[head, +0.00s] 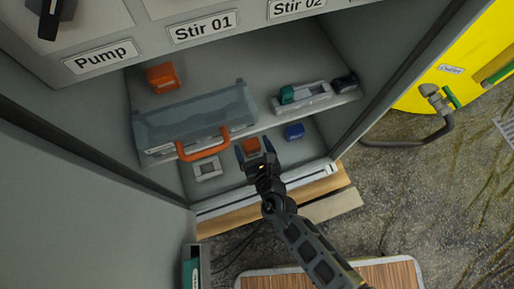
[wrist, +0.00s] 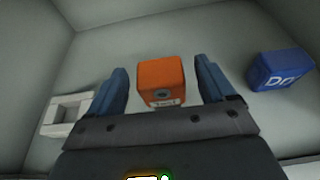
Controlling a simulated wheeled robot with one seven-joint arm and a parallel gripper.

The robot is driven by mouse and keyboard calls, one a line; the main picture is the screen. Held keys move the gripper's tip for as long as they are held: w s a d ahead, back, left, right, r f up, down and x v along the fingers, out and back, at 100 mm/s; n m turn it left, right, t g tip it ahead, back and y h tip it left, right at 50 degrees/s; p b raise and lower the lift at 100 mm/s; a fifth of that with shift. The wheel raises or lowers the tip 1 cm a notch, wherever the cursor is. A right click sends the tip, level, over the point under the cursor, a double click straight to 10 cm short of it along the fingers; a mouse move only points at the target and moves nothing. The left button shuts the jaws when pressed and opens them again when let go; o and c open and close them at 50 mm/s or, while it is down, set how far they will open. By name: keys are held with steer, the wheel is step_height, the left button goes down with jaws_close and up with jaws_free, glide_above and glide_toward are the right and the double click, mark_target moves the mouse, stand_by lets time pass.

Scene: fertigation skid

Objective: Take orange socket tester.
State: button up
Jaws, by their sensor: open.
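An orange block-shaped device (wrist: 161,78), which looks like the socket tester, stands on the cabinet's lower floor with a small round socket and a pale label on its front. In the head view the orange device (head: 252,146) is partly hidden by my gripper (head: 257,152). In the wrist view my gripper (wrist: 160,88) is open, with one blue finger on each side of the device. Another orange block (head: 162,77) sits on the upper shelf at the left.
A blue block (wrist: 279,70) stands right of my gripper, and a white square frame (wrist: 68,115) lies to the left. Above, a clear bin (head: 195,115) with an orange handle (head: 203,148) and a green-and-white device (head: 301,95) rest on the shelf. Cabinet walls bound both sides.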

mark_target(250, 141)
steer(key=shift+b+x, duration=0.35)
steer(key=shift+x, duration=1.25)
steer(key=shift+c, duration=0.5)
steer(key=c, duration=1)
steer(key=shift+r+p, duration=1.55)
steer(key=shift+r, duration=0.15)
